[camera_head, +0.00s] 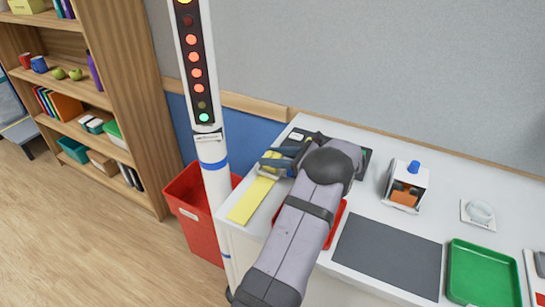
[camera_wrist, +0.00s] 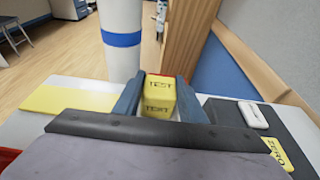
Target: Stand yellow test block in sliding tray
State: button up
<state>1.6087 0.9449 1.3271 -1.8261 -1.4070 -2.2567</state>
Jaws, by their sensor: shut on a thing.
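The yellow test block (camera_wrist: 159,104), marked TEST on two faces, sits between the two blue-grey fingers of my gripper (camera_wrist: 158,90) in the wrist view. My gripper is shut on it. In the head view my gripper (camera_head: 276,164) is over the left end of the white table, and the block is mostly hidden there. Whether the block touches anything below is hidden. A red tray (camera_head: 338,222) is partly covered by my arm. I cannot tell which thing is the sliding tray.
A yellow strip (camera_head: 250,203) lies at the table's left edge, beside a white post (camera_head: 213,165) with lights. A dark device (camera_head: 365,160) is behind my gripper. To the right are a blue-knobbed box (camera_head: 407,184), grey mat (camera_head: 388,255) and green tray (camera_head: 483,276).

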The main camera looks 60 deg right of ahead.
dwell(0.4)
jog(key=o, duration=1.2)
jog(key=shift+f, duration=0.1)
jog(key=b+v, duration=0.2)
jog(key=v, duration=0.3)
jog(key=shift+s, duration=0.25)
jog(key=shift+b+v, duration=0.45)
jog(key=shift+v, duration=0.5)
